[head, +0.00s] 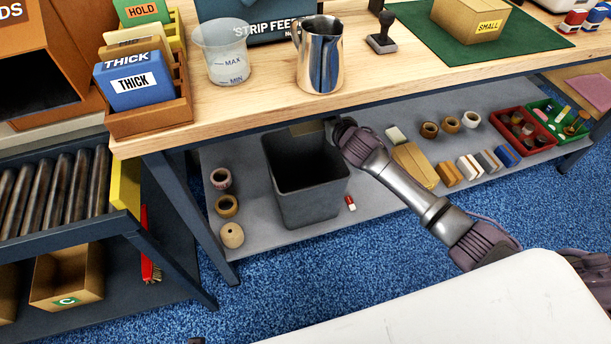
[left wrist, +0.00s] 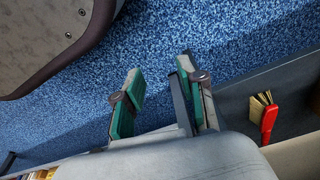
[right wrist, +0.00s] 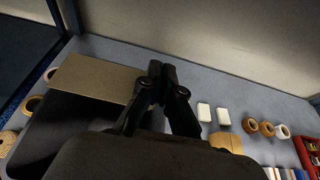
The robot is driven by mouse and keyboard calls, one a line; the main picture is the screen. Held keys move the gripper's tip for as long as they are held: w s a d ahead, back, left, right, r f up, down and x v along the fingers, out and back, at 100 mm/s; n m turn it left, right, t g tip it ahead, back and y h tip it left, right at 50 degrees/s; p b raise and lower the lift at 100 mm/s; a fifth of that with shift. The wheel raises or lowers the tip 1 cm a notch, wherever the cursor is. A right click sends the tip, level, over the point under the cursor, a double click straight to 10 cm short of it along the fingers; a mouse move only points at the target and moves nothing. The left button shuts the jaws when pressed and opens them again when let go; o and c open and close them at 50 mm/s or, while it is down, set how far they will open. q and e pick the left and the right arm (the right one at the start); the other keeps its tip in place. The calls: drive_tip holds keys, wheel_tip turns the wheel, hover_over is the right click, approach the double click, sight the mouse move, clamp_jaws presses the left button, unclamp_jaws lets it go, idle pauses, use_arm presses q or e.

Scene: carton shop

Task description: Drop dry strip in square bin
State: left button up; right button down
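The dry strip (right wrist: 95,78) is a flat tan piece in the right wrist view, and a bit of it (head: 303,128) shows under the table edge in the head view. My right gripper (right wrist: 162,72) is closed on the strip's right end and holds it over the back of the bin. The square bin (head: 310,208) is dark grey, open-topped and upright on the lower shelf; its rim is partly covered by my wrist in the right wrist view (right wrist: 62,125). My left gripper (left wrist: 162,98) is open and empty above the blue floor, away from the bin.
The wooden tabletop (head: 400,85) overhangs the grey shelf (head: 275,236). Tape rolls (head: 227,206) stand left of the bin, and a small red-and-white item (head: 350,203) lies to its right. Blocks (head: 448,174) and a red tray (head: 520,130) sit further right.

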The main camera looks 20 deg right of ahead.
wheel_tip(320, 180, down, 3)
drive_tip(key=b, duration=0.3)
drive_tip(key=shift+r, duration=0.1)
use_arm(q)
wheel_tip(320, 180, up, 19)
drive_tip(key=w+t+b, duration=0.1)
drive_tip(key=b, duration=0.2)
drive_tip(key=shift+w+b, duration=0.15)
drive_tip(key=shift+b, duration=0.15)
use_arm(e)
drive_tip(key=shift+f, duration=1.45)
drive_tip(key=c, duration=1.2)
unclamp_jaws()
drive_tip(key=shift+c, duration=0.2)
drive_tip(key=shift+s, duration=0.1)
drive_tip(key=v, duration=1.1)
drive_tip(key=shift+s+r, duration=0.25)
drive_tip(key=shift+s, duration=0.1)
